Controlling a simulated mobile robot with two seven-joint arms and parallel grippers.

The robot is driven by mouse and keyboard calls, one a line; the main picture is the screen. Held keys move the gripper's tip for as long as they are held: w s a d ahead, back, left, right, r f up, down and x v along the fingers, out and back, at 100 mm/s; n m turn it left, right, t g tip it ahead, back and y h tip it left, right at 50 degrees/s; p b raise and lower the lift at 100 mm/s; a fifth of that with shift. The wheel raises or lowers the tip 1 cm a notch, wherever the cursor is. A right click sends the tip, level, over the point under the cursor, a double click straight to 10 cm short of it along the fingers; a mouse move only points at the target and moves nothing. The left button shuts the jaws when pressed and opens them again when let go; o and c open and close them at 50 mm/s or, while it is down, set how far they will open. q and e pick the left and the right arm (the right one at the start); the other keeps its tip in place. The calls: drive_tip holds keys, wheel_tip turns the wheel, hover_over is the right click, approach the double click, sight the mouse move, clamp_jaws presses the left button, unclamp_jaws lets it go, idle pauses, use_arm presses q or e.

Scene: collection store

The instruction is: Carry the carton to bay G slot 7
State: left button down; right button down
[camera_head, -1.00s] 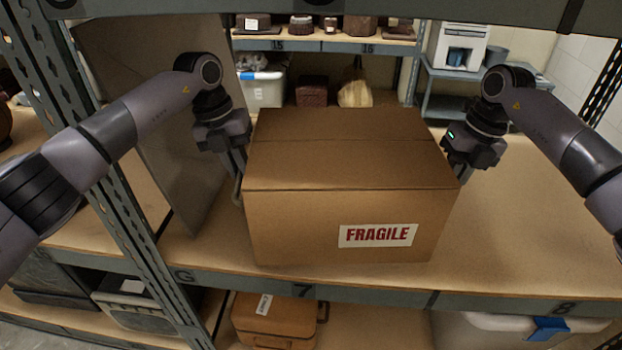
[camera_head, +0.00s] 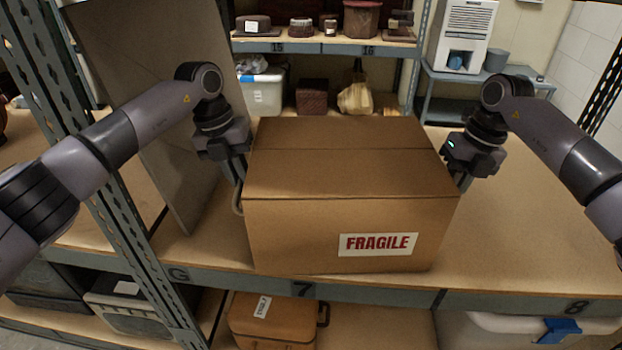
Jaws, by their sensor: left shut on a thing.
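The brown carton (camera_head: 345,170), with a FRAGILE label on its front, is upright on or just above the shelf (camera_head: 510,220) behind the labels G (camera_head: 179,274) and 7 (camera_head: 303,289). Its lower front edge is close to the shelf's front lip; I cannot tell whether its base touches the board. My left gripper (camera_head: 239,180) is shut on the carton at its left side, where a thin curved handle shows. My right gripper (camera_head: 466,180) is at the carton's right side; its fingertips are partly hidden, so its grip is unclear.
A grey upright post (camera_head: 120,215) and a leaning panel (camera_head: 150,110) stand close on the left. The shelf is clear to the right, toward label 8 (camera_head: 577,307). An orange-brown case (camera_head: 272,320) and a pale bin (camera_head: 500,325) are below. Stocked shelves stand behind.

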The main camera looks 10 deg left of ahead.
use_arm(q)
drive_tip(key=shift+f, duration=0.25)
use_arm(e)
drive_tip(key=shift+f, duration=0.3)
use_arm(q)
drive_tip(key=c, duration=1.1)
unclamp_jaws()
drive_tip(key=shift+c, duration=0.2)
use_arm(e)
drive_tip(key=c, duration=1.1)
unclamp_jaws()
drive_tip(key=shift+c, duration=0.2)
use_arm(q)
drive_tip(key=shift+r, duration=0.1)
use_arm(e)
drive_tip(key=shift+r, duration=0.1)
use_arm(q)
wheel_tip(320, 180, up, 12)
drive_tip(key=a, duration=0.2)
drive_tip(key=shift+s+a, duration=0.15)
use_arm(e)
wheel_tip(320, 180, up, 12)
drive_tip(key=d, duration=0.2)
drive_tip(key=shift+d, duration=0.15)
use_arm(q)
drive_tip(key=shift+s+f, duration=0.1)
drive_tip(key=shift+f, duration=0.1)
use_arm(e)
drive_tip(key=shift+f, duration=0.2)
